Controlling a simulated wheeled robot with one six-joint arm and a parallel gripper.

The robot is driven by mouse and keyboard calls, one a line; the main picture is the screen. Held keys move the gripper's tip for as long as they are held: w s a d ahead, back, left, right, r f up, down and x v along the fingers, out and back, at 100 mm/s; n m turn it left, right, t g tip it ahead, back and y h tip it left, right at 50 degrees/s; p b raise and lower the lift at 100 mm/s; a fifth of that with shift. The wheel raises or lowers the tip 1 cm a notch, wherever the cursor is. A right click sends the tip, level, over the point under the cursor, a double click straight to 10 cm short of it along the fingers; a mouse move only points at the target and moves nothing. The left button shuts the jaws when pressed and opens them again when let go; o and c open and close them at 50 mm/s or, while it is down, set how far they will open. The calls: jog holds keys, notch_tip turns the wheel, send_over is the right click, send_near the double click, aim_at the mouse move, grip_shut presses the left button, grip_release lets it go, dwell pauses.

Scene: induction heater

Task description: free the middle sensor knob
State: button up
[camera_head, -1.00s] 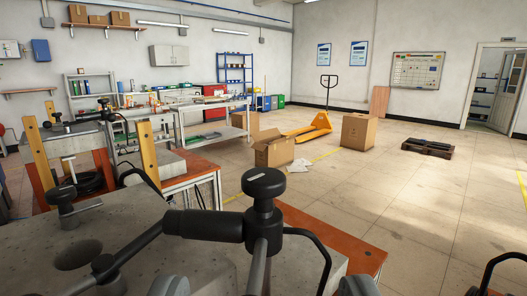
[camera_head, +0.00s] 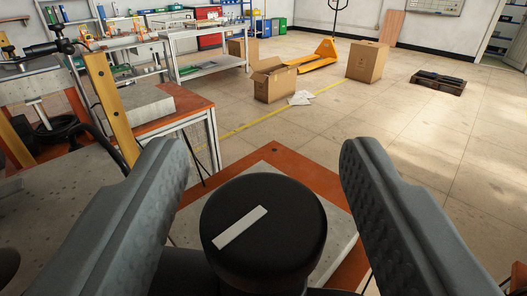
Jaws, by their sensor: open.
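A round black sensor knob (camera_head: 285,222) with a pale bar mark on its top is large at the bottom centre of the view. My gripper (camera_head: 265,165) is open, with one grey ridged finger on each side of the knob. Clear gaps show between the knob and both fingers. The knob's stem and the sensor arm below it are mostly hidden under the knob. I cannot tell from this view whether it is the middle knob.
The knob stands above a grey block on an orange-topped bench (camera_head: 290,160). Cardboard boxes (camera_head: 275,82), a yellow pallet jack (camera_head: 322,55) and a dark pallet (camera_head: 438,82) stand on the open floor beyond.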

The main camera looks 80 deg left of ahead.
jog(key=c, duration=1)
jog(key=shift+o, duration=0.2)
jog(key=shift+g, duration=0.3)
jog(key=n+g, duration=0.2)
jog(key=shift+w+g, duration=0.1)
jog(key=shift+g, duration=0.3)
jog(key=n+g, duration=0.3)
jog(key=g, duration=0.2)
jog(key=shift+n, duration=0.3)
jog(key=n+g+h, duration=0.2)
jog(key=n+g, duration=0.1)
jog(key=g, duration=0.1)
jog(key=n+g+h, duration=0.2)
jog(key=g, duration=0.2)
jog(key=shift+n+h, duration=0.3)
jog(key=shift+n, duration=0.1)
jog(key=shift+g, duration=0.3)
